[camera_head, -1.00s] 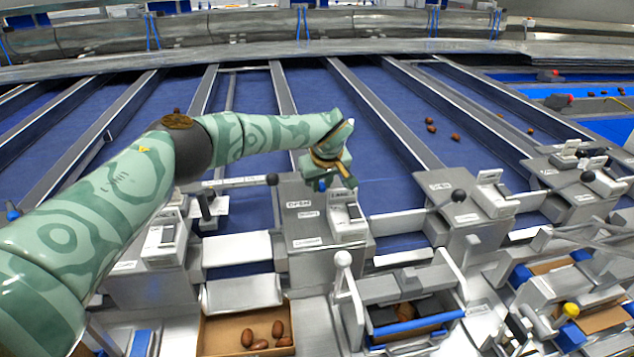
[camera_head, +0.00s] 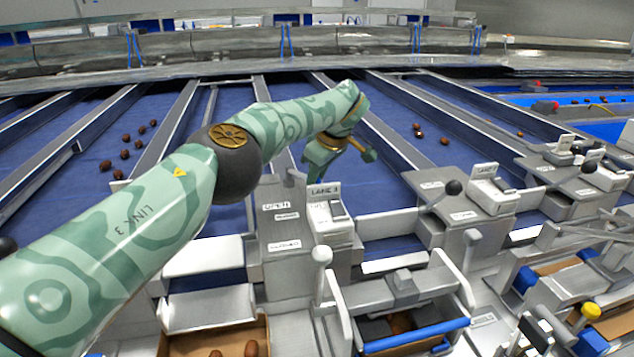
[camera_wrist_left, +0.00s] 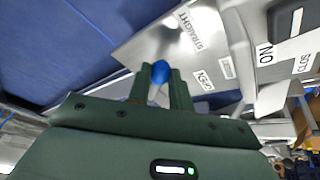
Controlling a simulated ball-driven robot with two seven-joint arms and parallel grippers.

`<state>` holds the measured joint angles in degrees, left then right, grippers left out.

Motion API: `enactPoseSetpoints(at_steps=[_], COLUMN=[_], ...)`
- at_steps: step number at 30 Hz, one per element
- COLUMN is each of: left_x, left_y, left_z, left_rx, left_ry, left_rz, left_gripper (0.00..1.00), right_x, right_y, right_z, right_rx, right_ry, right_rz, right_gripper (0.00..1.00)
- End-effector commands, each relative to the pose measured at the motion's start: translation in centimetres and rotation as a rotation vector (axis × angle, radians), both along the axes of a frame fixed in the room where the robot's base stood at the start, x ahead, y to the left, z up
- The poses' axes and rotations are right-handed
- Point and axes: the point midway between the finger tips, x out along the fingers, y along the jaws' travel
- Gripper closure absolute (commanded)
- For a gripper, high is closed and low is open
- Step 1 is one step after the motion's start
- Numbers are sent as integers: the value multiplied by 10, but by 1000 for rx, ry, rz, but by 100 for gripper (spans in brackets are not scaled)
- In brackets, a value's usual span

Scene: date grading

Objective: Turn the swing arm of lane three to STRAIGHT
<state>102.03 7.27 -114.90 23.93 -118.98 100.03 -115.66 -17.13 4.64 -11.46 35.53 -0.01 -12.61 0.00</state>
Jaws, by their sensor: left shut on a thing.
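The lane three box (camera_head: 283,262) is grey and stands at the front end of its blue lane, with a LANE 3 unit on its right. It carries OPEN and CLOSED labels. My left gripper (camera_head: 318,158) is just behind this box over the blue lane. In the left wrist view, its green fingers (camera_wrist_left: 160,88) are shut on a blue knob (camera_wrist_left: 159,71), apparently the swing arm's. The STRAIGHT label (camera_wrist_left: 190,28) is on the grey plate to the right of the knob. The arm below the knob is hidden. My right gripper is not in view.
The neighbouring box (camera_head: 437,215), with a black ball lever (camera_head: 453,187), stands to the right. Brown dates (camera_head: 125,153) lie on a lane at left, others farther right. A cardboard box (camera_head: 262,340) and a blue-handled tray (camera_head: 415,337) are in front. Metal lane dividers run to the back.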

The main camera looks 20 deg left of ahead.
Motion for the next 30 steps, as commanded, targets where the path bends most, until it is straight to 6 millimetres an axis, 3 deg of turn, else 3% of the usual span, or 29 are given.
enactPoseSetpoints(at_steps=[10, 11, 13, 23, 26, 30], left_x=[1, 1, 0, 0, -2, -7], left_y=[1, 1, 1, -1, -5, -17], left_z=[2, 2, 2, 5, 17, 48], left_rx=[0, 0, 0, 0, 0, 1], left_ry=[-5, -5, -5, -3, -6, -7], left_rz=[8, 8, 8, 5, 3, 4], left_gripper=[100, 73, 57, 57, 57, 57], right_x=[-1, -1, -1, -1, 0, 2], right_y=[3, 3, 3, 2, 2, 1], right_z=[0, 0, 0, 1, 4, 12], right_rx=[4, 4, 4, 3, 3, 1], right_ry=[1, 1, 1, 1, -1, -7], right_rz=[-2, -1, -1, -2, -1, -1], right_gripper=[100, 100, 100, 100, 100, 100])
